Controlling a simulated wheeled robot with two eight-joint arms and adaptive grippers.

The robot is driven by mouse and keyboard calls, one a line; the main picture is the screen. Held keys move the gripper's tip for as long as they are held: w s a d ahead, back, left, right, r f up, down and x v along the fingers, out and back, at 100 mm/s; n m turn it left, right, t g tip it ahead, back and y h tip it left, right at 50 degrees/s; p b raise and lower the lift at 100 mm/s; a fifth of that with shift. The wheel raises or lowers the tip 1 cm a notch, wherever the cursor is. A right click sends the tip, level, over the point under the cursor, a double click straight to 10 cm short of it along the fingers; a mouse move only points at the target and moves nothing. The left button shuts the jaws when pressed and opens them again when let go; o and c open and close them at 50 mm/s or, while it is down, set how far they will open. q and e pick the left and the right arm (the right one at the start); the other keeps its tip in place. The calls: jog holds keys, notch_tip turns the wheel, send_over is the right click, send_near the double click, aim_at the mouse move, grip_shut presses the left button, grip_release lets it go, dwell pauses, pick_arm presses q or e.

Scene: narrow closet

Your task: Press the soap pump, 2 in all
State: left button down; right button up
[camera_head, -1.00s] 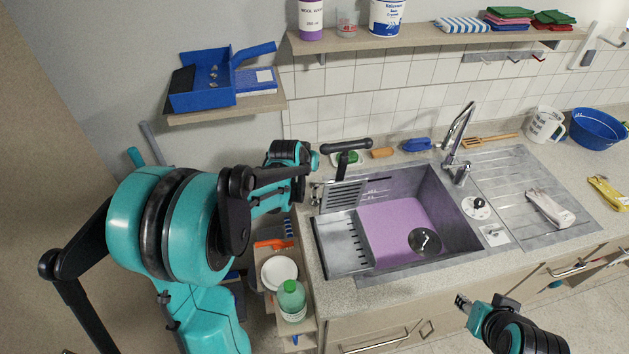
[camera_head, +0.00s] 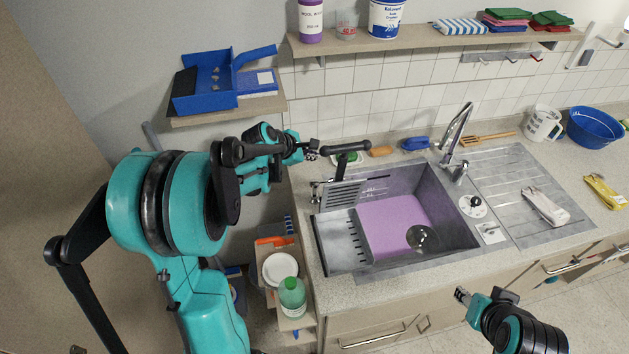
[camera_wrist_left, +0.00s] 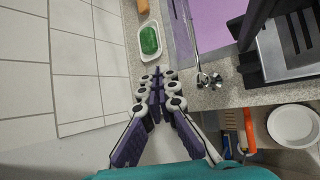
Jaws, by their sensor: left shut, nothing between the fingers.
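No soap pump can be made out for certain. A chrome fitting with small round knobs (camera_wrist_left: 208,78) is on the counter by the sink's left end.
A green soap in a white dish (camera_wrist_left: 150,42) lies ahead of the left fingers. The sink (camera_head: 385,222) has a drainer (camera_head: 342,245) at its left. A tall tap (camera_head: 459,135) stands behind. A shelf with a blue dustpan (camera_head: 205,92) is at the left wall.

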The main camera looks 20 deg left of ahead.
aim_at(316, 180)
pick_arm(q)
jog(key=shift+f, duration=0.1)
notch_tip(316, 180, down, 9)
jog(key=b, duration=0.6)
jog(key=shift+r+b, duration=0.2)
jog(key=shift+b, duration=0.15)
jog(key=shift+f, duration=0.15)
dwell(1.1)
jog(key=shift+f+b, duration=0.3)
jog(key=shift+b, duration=0.15)
jog(key=shift+f+b, duration=0.8)
jog(key=shift+f, duration=0.15)
dwell(0.8)
jog(key=shift+r, duration=0.1)
jog(key=shift+r+p, duration=1.05)
jog(key=shift+r, duration=0.25)
